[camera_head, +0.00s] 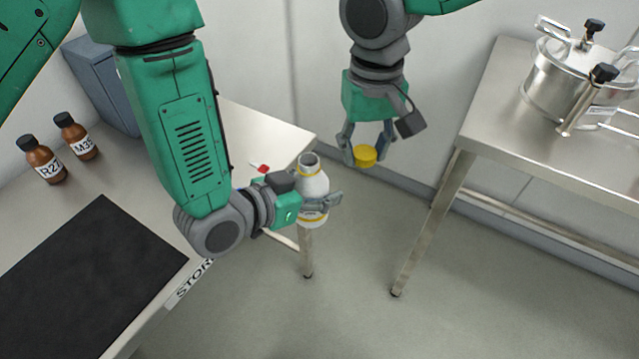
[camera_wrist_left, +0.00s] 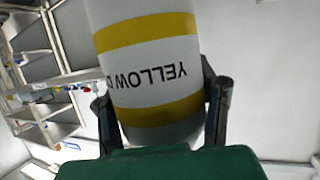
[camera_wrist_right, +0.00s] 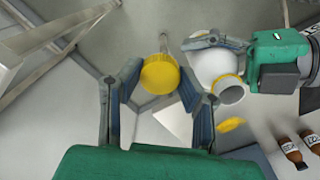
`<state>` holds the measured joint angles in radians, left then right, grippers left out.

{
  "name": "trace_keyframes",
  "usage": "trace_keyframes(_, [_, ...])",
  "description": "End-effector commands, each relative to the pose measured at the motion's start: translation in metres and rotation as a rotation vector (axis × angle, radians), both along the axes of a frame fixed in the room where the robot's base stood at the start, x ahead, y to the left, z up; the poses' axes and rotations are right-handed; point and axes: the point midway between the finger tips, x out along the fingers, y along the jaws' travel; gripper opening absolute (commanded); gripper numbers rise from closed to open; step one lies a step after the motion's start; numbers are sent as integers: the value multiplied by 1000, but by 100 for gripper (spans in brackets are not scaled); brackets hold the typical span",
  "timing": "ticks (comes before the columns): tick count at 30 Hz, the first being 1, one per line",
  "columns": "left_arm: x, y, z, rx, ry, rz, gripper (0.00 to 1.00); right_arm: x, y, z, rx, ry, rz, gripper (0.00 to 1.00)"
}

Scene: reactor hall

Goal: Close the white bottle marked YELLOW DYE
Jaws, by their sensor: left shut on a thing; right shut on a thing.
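The white bottle (camera_head: 312,184) has yellow bands and an open neck; its label reads YELLOW D, partly cut off, in the left wrist view (camera_wrist_left: 150,75). My left gripper (camera_head: 318,203) is shut around the bottle's body and holds it roughly upright, clear of the tables. My right gripper (camera_head: 362,148) is shut on a yellow cap (camera_head: 364,156). The cap is up and to the right of the bottle mouth in the head view, apart from it. In the right wrist view the cap (camera_wrist_right: 160,75) sits between the fingertips, and the bottle (camera_wrist_right: 215,70) is to its right.
The left table holds two brown bottles (camera_head: 42,160), a black mat (camera_head: 85,275) and a grey box (camera_head: 100,85). A steel table (camera_head: 500,100) at right carries a metal pot (camera_head: 568,80). Open floor (camera_head: 350,255) lies between the tables.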

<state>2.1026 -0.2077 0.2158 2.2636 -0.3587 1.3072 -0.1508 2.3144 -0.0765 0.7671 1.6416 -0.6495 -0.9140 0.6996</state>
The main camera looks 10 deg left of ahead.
Motion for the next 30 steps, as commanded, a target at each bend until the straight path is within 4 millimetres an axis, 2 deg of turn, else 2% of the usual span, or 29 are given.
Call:
trace_keyframes(1, [0, 0, 1, -1, -2, 0, 1, -1, 18, 11, 2, -2, 21, 18])
trace_keyframes(3, [0, 0, 1, -1, -2, 0, 1, -4, 37, 25, 2, -2, 44, 18])
trace_keyframes(6, [0, 0, 1, -1, -2, 0, 1, -9, 58, 42, 0, -2, 70, 18])
trace_keyframes(10, [0, 0, 0, -1, -2, 0, 1, -14, 75, 57, -2, 0, 93, 18])
trace_keyframes(15, [1, -1, 0, -1, -1, 0, 1, -17, 83, 64, -3, 0, 104, 18])
trace_keyframes(23, [0, -1, 0, 0, -1, 0, 1, -17, 83, 65, -3, 0, 104, 18])
trace_keyframes(30, [1, 0, 0, -1, -1, 0, 1, -18, 83, 52, -3, 3, 104, 18])
